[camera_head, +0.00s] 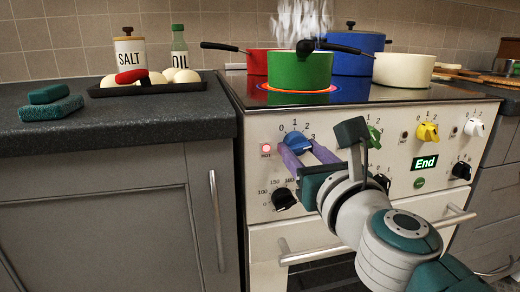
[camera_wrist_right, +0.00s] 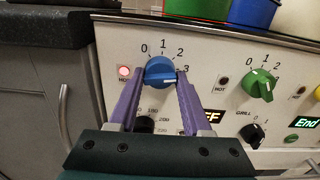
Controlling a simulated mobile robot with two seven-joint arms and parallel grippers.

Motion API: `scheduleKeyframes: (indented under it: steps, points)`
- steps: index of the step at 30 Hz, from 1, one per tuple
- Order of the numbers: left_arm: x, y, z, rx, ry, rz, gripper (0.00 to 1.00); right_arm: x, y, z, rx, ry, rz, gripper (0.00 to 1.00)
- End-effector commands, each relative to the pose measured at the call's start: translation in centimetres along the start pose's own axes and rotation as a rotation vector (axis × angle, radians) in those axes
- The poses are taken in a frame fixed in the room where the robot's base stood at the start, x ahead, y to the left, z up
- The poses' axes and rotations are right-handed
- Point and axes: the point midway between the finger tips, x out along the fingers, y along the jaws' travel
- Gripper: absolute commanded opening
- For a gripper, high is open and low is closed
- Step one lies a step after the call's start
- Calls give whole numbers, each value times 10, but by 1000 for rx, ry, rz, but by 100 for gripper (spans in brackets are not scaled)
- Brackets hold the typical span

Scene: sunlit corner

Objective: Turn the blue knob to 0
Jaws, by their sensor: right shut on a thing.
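The blue knob (camera_head: 297,142) is on the left of the stove's front panel, with a dial numbered 0, 1, 2, 3 around it. My right gripper (camera_head: 299,149) reaches it from the lower right, its purple fingers shut on the knob's two sides. In the right wrist view the blue knob (camera_wrist_right: 160,70) sits between the fingertips of the right gripper (camera_wrist_right: 160,76). Its white mark appears to point right, near the 3. The fingers partly cover the knob's edges. My left gripper is not in view.
A red HOT light (camera_head: 266,147) is lit beside the knob. A green knob (camera_head: 374,137) and a black knob (camera_head: 284,199) are close by. A steaming green pot (camera_head: 300,72) stands on a glowing burner above. An oven handle (camera_head: 310,254) runs below.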

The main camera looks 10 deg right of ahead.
Motion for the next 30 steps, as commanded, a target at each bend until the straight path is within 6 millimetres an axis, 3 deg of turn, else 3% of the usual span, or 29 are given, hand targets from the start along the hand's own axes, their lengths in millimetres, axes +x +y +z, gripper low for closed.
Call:
scheduleKeyframes:
  steps: [11,30]
  points:
    - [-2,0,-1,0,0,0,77,0,0,1,-208,0,0,0]
    - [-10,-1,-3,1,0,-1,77,0,-1,2,-815,-1,0,0]
